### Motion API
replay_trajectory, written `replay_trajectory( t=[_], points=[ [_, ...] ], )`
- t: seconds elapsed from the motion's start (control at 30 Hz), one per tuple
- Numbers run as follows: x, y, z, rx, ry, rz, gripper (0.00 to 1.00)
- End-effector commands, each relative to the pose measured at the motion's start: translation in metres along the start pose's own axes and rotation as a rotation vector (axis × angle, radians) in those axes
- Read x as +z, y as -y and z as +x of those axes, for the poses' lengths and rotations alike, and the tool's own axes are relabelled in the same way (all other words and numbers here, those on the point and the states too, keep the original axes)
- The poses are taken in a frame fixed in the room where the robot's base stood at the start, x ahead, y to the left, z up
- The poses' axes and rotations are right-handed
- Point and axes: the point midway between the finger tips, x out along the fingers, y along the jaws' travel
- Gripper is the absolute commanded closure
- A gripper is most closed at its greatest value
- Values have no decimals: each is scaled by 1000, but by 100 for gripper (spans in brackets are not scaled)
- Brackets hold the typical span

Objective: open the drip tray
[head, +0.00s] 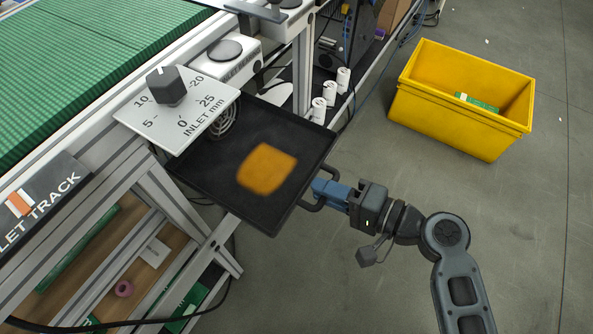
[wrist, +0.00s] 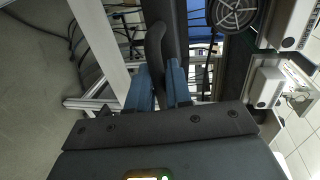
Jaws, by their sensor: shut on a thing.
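The drip tray (head: 215,185) is a black, shallow, square tray with an orange-brown patch on its floor. It sticks out from the side of the machine frame in the head view. Its dark bar handle (head: 318,198) is on the side facing my arm. My gripper (head: 322,190) has blue fingers and is shut on that handle. In the wrist view the handle (wrist: 155,45) passes between the blue fingers (wrist: 163,85). The far left part of the tray is hidden under the inlet dial plate.
An inlet dial plate (head: 207,110) with a dark knob (head: 165,87) overhangs the tray. A yellow bin (head: 440,115) stands on the floor at the upper right. White cylinders (head: 330,92) stand on a shelf behind the tray. The floor around my arm is clear.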

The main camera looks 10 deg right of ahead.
Motion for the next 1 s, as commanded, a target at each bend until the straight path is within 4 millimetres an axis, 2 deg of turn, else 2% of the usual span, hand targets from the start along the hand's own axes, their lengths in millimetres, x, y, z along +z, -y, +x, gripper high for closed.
replay_trajectory(
  t=[0.1, 0.23, 0.67, 0.7, 0.87, 1.0],
  points=[
    [1, -5, -20, 2, 1, 2, 100],
    [1, -8, -32, 1, 2, 2, 100],
    [1, -9, -38, 1, 2, 0, 100],
    [1, -9, -38, 1, 2, 0, 80],
    [0, -9, -38, 0, 2, 0, 65],
    [0, -8, -38, 0, 1, 0, 65]
  ],
)
